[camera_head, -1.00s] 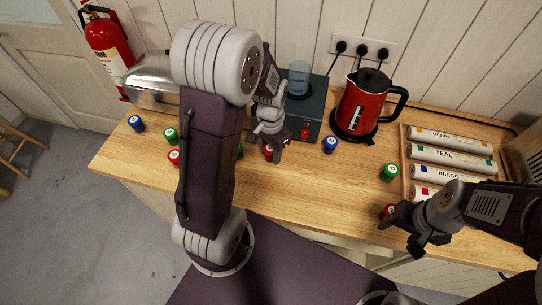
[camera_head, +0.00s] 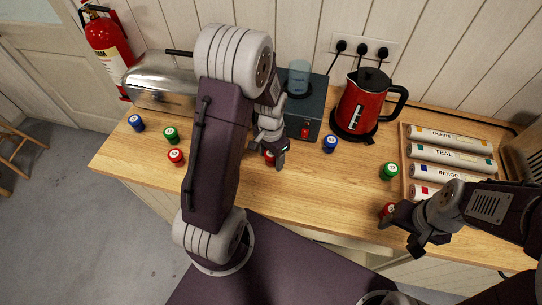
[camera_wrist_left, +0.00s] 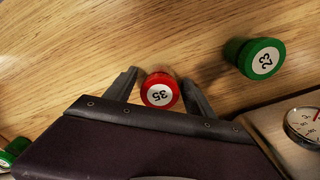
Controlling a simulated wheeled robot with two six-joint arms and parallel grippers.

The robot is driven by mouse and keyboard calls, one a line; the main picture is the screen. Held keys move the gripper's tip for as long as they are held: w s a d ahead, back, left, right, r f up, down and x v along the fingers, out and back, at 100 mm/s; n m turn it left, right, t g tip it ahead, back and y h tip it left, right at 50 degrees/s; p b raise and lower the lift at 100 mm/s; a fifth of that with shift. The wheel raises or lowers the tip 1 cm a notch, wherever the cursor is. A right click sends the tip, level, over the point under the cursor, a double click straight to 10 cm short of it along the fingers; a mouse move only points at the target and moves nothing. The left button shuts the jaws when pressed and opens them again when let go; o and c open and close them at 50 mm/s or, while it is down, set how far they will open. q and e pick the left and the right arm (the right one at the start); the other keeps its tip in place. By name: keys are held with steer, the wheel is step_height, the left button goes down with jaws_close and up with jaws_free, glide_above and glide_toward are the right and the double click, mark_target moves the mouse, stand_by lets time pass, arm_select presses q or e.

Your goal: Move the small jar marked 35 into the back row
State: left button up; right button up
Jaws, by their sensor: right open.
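The small red jar marked 35 (camera_wrist_left: 160,91) stands on the wooden counter between the two fingers of my left gripper (camera_wrist_left: 160,82). A narrow gap shows beside it, so the fingers look open around it. In the head view my left gripper (camera_head: 279,160) is low over the counter, and a red jar (camera_head: 269,157) shows partly behind it. A green jar marked 23 (camera_wrist_left: 262,58) stands apart to the right in the left wrist view. My right gripper (camera_head: 418,240) is open and empty near the counter's front edge, beside another red jar (camera_head: 388,209).
Blue (camera_head: 136,123), green (camera_head: 171,134) and red (camera_head: 176,156) jars stand at the left. A blue jar (camera_head: 330,144) and a green jar (camera_head: 389,171) stand at the right. A dark box (camera_head: 305,110) and red kettle (camera_head: 362,103) stand behind. The counter's front middle is clear.

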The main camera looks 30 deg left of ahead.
arm_select(q)
steer(key=shift+r, duration=0.45)
step_height(320, 180, up, 12)
steer(key=f+p, duration=0.1)
steer(key=s+d+f+n+t, duration=0.1)
steer(key=s+d+f+n, duration=0.2)
steer(key=s, duration=0.5)
steer(key=shift+s+d+f+n, duration=0.25)
steer(key=shift+d+n, duration=0.45)
steer(key=shift+d, duration=0.25)
steer(key=shift+w, duration=0.1)
